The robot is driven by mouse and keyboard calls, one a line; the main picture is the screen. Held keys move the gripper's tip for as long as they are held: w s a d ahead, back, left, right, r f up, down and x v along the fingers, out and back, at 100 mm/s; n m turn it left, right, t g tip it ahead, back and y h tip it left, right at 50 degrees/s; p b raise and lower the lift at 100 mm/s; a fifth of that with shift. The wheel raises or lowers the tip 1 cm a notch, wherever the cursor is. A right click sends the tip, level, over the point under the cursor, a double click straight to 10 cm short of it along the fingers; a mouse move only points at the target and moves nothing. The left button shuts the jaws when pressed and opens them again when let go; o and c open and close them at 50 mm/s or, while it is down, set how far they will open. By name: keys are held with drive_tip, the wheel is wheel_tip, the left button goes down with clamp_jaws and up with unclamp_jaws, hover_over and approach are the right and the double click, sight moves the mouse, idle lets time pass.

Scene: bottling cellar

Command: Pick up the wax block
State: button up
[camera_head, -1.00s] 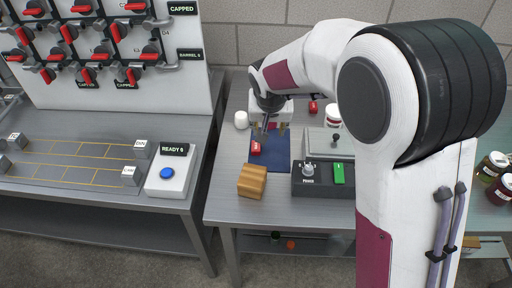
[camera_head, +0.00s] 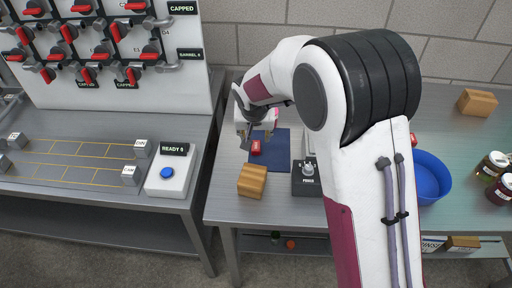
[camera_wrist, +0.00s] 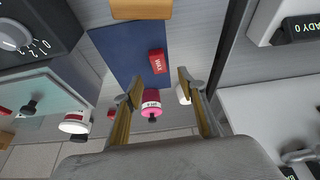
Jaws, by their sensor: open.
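The wax block (camera_head: 256,147) is a small red block with a white label, lying on the blue mat (camera_head: 283,150). In the wrist view the block (camera_wrist: 158,62) reads "WAX" and lies on the mat (camera_wrist: 130,45), ahead of the fingers and between their lines. My gripper (camera_head: 254,133) is just behind the block in the head view, above the bench. In the wrist view my gripper (camera_wrist: 157,85) is open, with its two fingers wide apart and nothing held. The fingers and the block are apart.
A wooden block (camera_head: 252,180) stands in front of the mat. A dark dial box (camera_head: 305,183) stands right of it, partly behind my arm. A pink jar (camera_wrist: 151,103) and a white cylinder (camera_wrist: 183,95) show between the fingers. A blue bowl (camera_head: 430,178) is farther right.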

sight(256, 145)
drive_tip(key=shift+x, duration=0.85)
drive_tip(key=shift+f, duration=0.1)
drive_tip(key=shift+x, duration=2.5)
drive_tip(key=c, duration=1)
